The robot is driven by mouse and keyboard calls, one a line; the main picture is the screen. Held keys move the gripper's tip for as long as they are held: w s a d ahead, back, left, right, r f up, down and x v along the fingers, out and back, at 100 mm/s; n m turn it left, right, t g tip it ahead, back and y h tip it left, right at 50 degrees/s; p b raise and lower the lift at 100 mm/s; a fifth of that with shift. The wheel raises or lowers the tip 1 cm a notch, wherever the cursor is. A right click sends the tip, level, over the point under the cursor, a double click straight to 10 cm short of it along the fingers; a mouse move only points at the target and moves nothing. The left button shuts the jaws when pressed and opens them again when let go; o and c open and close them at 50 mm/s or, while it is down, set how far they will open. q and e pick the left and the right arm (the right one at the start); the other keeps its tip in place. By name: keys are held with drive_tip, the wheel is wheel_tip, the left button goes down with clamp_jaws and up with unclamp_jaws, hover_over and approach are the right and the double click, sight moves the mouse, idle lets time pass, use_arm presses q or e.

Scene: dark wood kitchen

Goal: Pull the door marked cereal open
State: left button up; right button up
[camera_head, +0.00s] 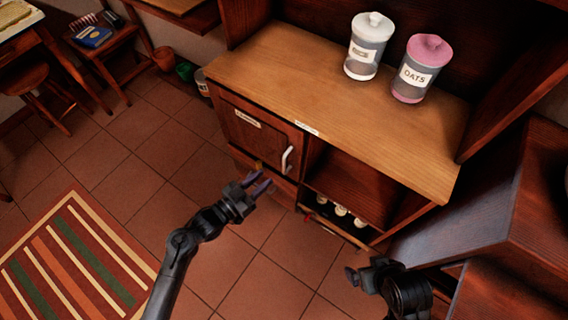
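A dark wood cabinet door (256,141) is closed on the left front of the low cabinet. It bears a small pale label (247,119) near its top left, too small to read. A white vertical handle (287,159) sits at the door's right edge. My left gripper (264,184) is open and empty in front of the door, below and left of the handle and apart from it. My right gripper (352,275) is low at the right, in front of the cabinet's right side; its fingers are mostly hidden.
The wooden counter (300,85) holds a white-lidded jar (362,65) and a pink-lidded OATS jar (410,82). Right of the door is an open compartment (350,185), with bottles (340,210) below. A striped rug (70,265) lies left. Floor before the cabinet is clear.

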use_arm(q)
drive_tip(key=b, duration=0.3)
hover_over(284, 172)
drive_tip(key=a, duration=0.1)
drive_tip(key=shift+w+d+b, duration=0.3)
drive_tip(key=shift+d+b, duration=0.1)
drive_tip(key=shift+d, duration=0.2)
clamp_jaws()
